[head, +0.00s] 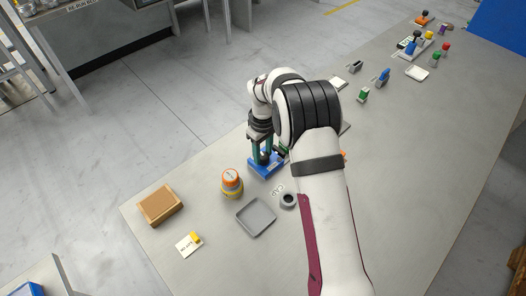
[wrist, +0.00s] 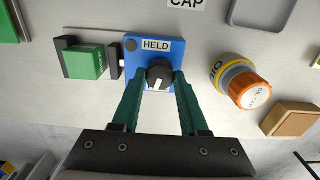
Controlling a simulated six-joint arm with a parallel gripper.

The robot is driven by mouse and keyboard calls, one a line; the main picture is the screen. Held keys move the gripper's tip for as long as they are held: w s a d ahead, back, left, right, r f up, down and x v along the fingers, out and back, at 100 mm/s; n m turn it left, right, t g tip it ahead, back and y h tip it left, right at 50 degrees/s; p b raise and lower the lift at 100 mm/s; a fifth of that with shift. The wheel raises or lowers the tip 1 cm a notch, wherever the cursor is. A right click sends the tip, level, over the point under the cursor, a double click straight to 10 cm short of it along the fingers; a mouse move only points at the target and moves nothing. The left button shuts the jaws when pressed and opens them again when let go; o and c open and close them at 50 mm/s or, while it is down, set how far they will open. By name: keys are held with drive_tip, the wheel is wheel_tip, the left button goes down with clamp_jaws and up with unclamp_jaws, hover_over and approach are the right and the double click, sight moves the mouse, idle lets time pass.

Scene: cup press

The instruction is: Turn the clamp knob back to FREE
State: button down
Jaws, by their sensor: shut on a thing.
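The clamp knob (wrist: 159,76) is a round black knob with a white pointer mark, on a blue plate (wrist: 136,47) with a label reading HELD. The blue plate also shows in the head view (head: 265,171), under my gripper. My gripper (wrist: 160,80) has its two green fingers closed on either side of the knob. In the head view my gripper (head: 261,158) points down at the blue plate, and the knob itself is hidden there. The white mark on the knob points toward my gripper's base in the wrist view, away from the HELD label.
A green block (wrist: 86,62) in a dark holder stands beside the blue plate. An orange-topped yellow cylinder (head: 231,182) stands close on the other side. A grey tray (head: 256,217), a small dark-holed ring (head: 288,200) and a brown box (head: 161,205) are nearby.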

sight(263, 155)
drive_tip(key=shift+n, duration=1.5)
drive_tip(key=shift+c, duration=2.2)
unclamp_jaws()
wheel_tip(263, 155, up, 16)
drive_tip(key=shift+f, duration=0.1)
